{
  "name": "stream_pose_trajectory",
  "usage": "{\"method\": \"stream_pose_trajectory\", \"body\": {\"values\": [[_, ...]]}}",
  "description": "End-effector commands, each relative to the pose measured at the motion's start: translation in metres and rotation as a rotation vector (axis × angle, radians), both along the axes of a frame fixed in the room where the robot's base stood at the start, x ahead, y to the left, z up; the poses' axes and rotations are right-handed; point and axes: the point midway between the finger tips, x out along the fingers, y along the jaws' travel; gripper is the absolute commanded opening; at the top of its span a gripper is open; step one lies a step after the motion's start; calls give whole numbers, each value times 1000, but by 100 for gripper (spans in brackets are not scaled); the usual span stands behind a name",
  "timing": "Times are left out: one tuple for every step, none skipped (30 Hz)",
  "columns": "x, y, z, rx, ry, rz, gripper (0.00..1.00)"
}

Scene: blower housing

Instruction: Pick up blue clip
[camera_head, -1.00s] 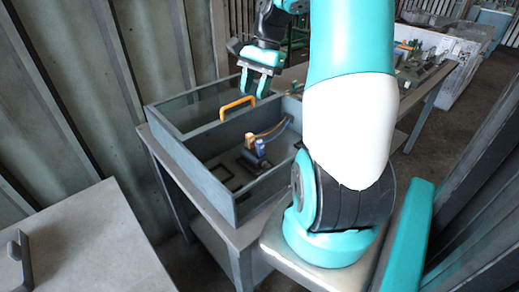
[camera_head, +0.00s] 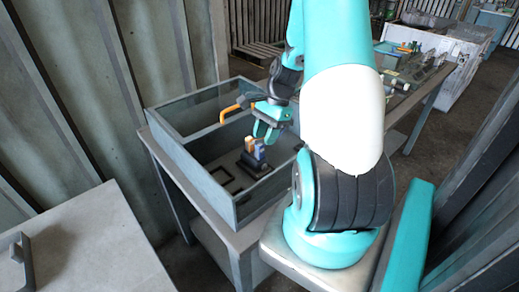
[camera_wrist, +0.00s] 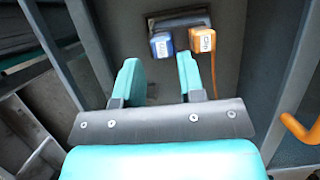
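The blue clip (camera_wrist: 162,45) sits beside an orange clip (camera_wrist: 202,40) on a dark block (camera_wrist: 178,19) inside the grey housing. In the head view the blue clip (camera_head: 259,152) is partly close under my gripper. My gripper (camera_head: 265,132) is above the clips, pointing down into the housing. In the wrist view its two teal fingers (camera_wrist: 160,75) are spread apart with nothing between them. The blue clip lies beyond the fingertips, roughly ahead of the gap, and does not touch them.
The open grey housing (camera_head: 186,165) has raised walls around the clips. An orange handle (camera_head: 232,113) stands at its divider, and shows at right in the wrist view (camera_wrist: 300,128). A dark square frame (camera_head: 223,179) lies on the floor. A bench with parts (camera_head: 420,65) is behind.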

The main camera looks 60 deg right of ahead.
Motion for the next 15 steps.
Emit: {"method": "stream_pose_trajectory", "body": {"values": [[1,3,-3,4,3,2,36],[1,4,-7,5,4,2,36],[2,7,-12,6,5,3,36],[3,9,-16,6,4,2,36],[4,10,-20,6,5,3,36],[5,12,-26,6,5,4,36],[6,14,-31,6,3,3,36],[6,15,-35,6,4,3,36],[6,17,-39,5,2,3,36],[6,17,-42,4,3,2,36],[6,18,-44,4,3,2,36],[7,18,-45,3,2,2,36],[7,18,-46,1,1,2,36],[7,18,-46,1,0,1,36],[7,18,-47,0,1,1,36]]}}
